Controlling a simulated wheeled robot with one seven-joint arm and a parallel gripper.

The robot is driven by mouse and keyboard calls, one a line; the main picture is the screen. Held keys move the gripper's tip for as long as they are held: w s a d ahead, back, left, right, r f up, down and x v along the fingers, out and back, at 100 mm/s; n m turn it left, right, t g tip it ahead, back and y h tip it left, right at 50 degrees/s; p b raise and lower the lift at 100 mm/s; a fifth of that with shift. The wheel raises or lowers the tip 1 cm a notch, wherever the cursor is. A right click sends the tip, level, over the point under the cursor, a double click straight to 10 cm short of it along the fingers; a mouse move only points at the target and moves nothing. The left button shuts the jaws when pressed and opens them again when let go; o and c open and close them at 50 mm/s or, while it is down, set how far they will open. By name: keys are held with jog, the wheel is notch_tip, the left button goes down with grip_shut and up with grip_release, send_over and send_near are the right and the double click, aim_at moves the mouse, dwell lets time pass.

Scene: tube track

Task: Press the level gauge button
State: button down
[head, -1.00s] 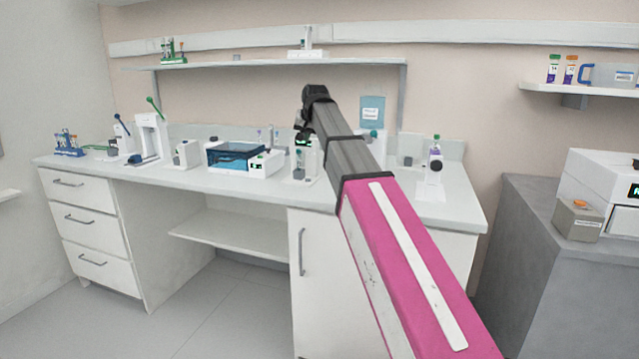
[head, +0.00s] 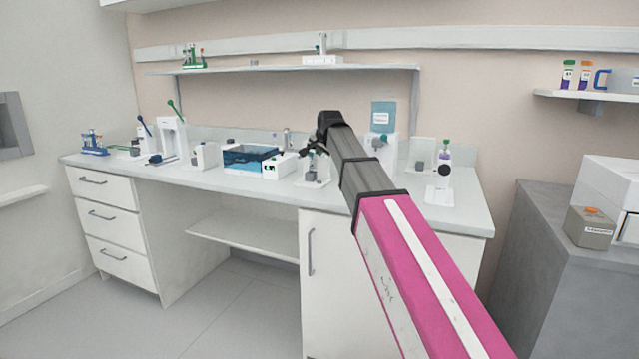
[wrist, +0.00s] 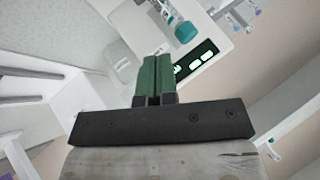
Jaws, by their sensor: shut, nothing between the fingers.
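My gripper (head: 313,150) is over the right part of the bench, with its fingers together and nothing between them. In the wrist view its green fingertips (wrist: 155,62) are shut and point at a white device. That device has a black panel (wrist: 196,62) with lit pale marks, just right of the fingertips, and a teal cap (wrist: 186,31) above it. I cannot tell for sure whether this panel is the level gauge or which mark is its button. Whether the fingertips touch the device is unclear. In the head view my arm hides part of the bench behind it.
The white bench (head: 462,212) carries a blue-lidded bath (head: 248,157), a green-levered press (head: 172,138) and a stand with a black knob (head: 442,180). A shelf (head: 290,68) runs above. A grey cabinet (head: 520,260) stands at the right.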

aim_at(319, 182)
jog(key=shift+f, duration=4.05)
jog(key=shift+f, duration=0.1)
jog(key=shift+f, duration=0.3)
jog(key=shift+f, duration=0.45)
jog(key=shift+r, duration=0.85)
